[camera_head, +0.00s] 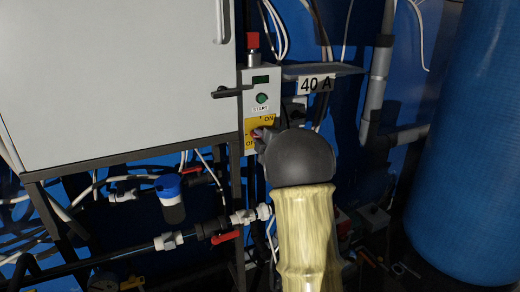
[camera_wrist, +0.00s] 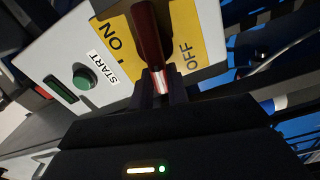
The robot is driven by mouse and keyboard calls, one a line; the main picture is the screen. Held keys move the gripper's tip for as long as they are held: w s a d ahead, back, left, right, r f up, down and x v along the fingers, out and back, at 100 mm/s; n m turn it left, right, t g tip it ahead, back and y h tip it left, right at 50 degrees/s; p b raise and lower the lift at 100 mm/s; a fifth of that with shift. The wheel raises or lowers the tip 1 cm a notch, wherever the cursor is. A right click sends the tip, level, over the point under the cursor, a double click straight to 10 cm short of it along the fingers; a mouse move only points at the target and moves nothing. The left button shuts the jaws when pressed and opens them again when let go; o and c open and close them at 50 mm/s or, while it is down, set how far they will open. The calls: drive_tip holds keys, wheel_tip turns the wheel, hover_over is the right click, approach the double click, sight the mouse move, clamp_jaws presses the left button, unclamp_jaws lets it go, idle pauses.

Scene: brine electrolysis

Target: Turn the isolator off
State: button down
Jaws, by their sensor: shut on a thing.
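The isolator is a yellow plate (camera_head: 250,127) marked ON at the upper right and OFF at the lower left, on the front of a narrow grey control box (camera_head: 262,76). In the wrist view its yellow plate (camera_wrist: 205,30) lies behind a dark red handle (camera_wrist: 147,32). The handle stands between the ON and OFF words, lying along neither. My gripper (camera_wrist: 160,82) is shut on the handle's near end. In the head view my gripper (camera_head: 262,138) covers most of the handle and part of the OFF word.
A black lever (camera_head: 230,92) sticks out left. A grey cabinet (camera_head: 110,80) stands left, a shelf marked 40 A (camera_head: 316,84) right. Pipes with red valve handles (camera_head: 226,237) run below.

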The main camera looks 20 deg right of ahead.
drive_tip(key=shift+f+n+b, duration=0.45)
drive_tip(key=shift+n+b, duration=0.75)
drive_tip(key=shift+b, duration=0.35)
drive_tip(key=c, duration=1.4)
unclamp_jaws()
drive_tip(key=shift+o, duration=0.2)
drive_tip(key=shift+r, duration=0.1)
drive_tip(key=s+b, duration=0.1)
drive_tip(key=s, duration=1.6)
drive_tip(key=shift+s+d+b, duration=0.2)
drive_tip(key=shift+d+b, duration=0.05)
drive_tip(key=shift+b, duration=0.1)
